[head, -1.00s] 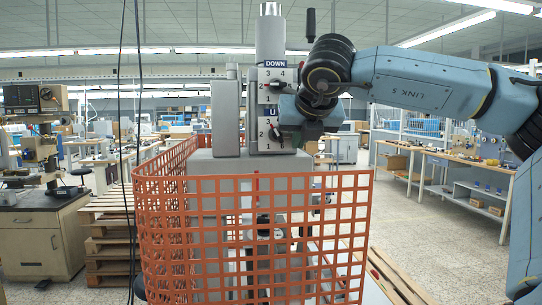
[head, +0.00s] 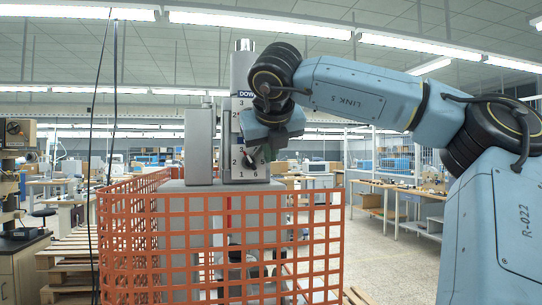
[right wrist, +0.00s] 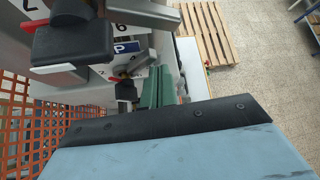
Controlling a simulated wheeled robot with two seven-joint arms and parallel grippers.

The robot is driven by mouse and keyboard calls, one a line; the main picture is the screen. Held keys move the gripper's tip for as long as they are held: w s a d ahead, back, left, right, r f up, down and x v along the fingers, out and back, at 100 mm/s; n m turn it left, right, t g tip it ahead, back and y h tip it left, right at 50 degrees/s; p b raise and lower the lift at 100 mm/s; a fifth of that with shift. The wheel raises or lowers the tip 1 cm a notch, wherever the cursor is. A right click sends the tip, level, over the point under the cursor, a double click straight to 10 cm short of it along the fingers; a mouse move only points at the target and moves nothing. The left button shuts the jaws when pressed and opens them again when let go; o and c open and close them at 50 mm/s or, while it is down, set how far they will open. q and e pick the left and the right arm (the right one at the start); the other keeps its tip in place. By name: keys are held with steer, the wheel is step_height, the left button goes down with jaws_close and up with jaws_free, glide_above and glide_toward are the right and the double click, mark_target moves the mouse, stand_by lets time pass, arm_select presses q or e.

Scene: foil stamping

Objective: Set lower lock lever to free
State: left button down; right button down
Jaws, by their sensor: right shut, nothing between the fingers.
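The grey machine head carries two numbered selector dials on its front face. The lower dial (head: 240,168) shows several numbers, with a dark lever or pointer at its middle. The upper dial (head: 238,108), under the DOWN label, is partly covered by my right arm. I cannot tell which part is the lower lock lever. My right gripper (head: 275,147) is shut and empty, beside the right side of the lower dial. In the right wrist view its green fingers (right wrist: 157,88) are close to a small black knob (right wrist: 126,90); contact is unclear. A larger black knob (right wrist: 72,38) sits nearer the camera. My left gripper is out of view.
An orange mesh guard (head: 225,240) stands around the machine's front and left. Wooden pallets (right wrist: 208,32) lie on the floor beside it. A workbench (head: 400,190) stands at the back right. A dark cable hangs at the left.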

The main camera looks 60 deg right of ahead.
steer(key=shift+r, duration=0.15)
stand_by(0.5)
steer(key=s+a+r+p, duration=0.1)
steer(key=a+r, duration=0.4)
steer(key=a, duration=0.4)
steer(key=shift+s, duration=0.35)
